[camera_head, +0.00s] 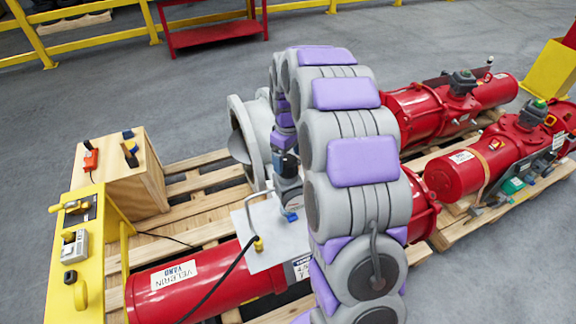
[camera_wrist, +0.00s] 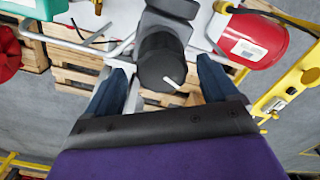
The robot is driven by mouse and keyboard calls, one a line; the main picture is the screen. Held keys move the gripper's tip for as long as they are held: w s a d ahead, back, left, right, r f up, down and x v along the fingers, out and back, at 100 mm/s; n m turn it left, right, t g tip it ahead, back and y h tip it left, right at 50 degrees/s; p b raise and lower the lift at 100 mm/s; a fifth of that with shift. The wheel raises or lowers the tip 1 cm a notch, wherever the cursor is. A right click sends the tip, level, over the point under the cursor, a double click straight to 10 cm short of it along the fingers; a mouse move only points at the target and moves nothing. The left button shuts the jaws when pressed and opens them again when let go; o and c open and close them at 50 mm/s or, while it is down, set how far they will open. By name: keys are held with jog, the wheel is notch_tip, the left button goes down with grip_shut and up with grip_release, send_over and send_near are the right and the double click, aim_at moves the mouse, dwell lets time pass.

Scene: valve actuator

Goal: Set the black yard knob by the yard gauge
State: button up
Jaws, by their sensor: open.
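In the wrist view the black yard knob (camera_wrist: 160,64) is a round black cylinder with a white pointer line on its face, pointing to the lower right. It sits on a dark grey body above a white plate. My gripper (camera_wrist: 163,74) is open, with one blue finger on each side of the knob. Gaps show between the fingers and the knob, and I cannot tell if either finger touches it. In the head view my arm hides most of the knob area. The red cylinder (camera_head: 205,277) there has a label reading YARD. I cannot make out a yard gauge face.
A bent grey tube (camera_head: 254,196) stands by the white plate (camera_head: 262,246), with a black cable near it. A yellow panel (camera_head: 91,246) and a wooden box (camera_head: 123,178) are at left. More red actuators (camera_head: 466,165) lie on pallets at right.

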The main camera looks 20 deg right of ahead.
aim_at(288, 159)
notch_tip(288, 159, down, 2)
jog(key=shift+f, duration=0.2)
jog(key=shift+a+f, duration=0.1)
jog(key=shift+f, duration=0.3)
jog(key=c, duration=1)
